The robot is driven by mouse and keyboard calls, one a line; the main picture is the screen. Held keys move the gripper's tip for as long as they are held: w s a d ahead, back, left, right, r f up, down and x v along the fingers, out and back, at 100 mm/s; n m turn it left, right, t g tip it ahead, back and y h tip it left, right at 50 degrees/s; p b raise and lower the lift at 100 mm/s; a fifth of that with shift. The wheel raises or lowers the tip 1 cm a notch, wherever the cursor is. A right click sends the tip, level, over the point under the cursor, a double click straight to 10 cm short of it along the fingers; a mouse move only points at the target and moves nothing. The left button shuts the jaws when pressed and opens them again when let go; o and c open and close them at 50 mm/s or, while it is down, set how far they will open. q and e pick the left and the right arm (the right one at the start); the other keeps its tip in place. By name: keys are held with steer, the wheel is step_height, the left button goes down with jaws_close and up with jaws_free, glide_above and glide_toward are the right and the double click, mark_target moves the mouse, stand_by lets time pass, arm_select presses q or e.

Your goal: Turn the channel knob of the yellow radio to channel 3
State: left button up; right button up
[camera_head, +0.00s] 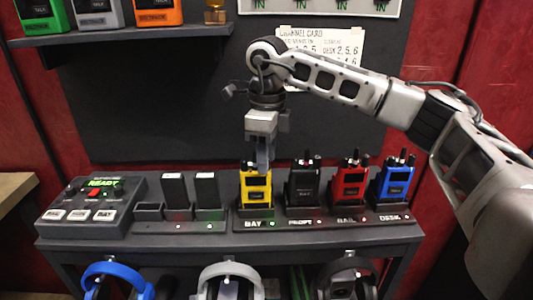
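The yellow radio (255,189) stands upright in the leftmost radio slot of the charging rack, above the label "BAY". A green light shows by that label. My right gripper (263,162) points straight down at the top of the yellow radio, its fingers at or just behind the radio's top edge. The fingers and the gripper body hide the channel knob, so I cannot read its setting. I cannot tell whether the fingers are apart, closed or touching the knob. My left gripper is not in view.
Black (303,183), red (350,181) and blue (394,181) radios stand to the right in the rack. A console (92,203) reading "READY" sits at left, beside two upright black packs. A channel card (325,46), partly covered by my arm, hangs behind. Headsets hang below.

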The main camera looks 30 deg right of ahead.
jaws_close()
steer(key=shift+n, duration=4)
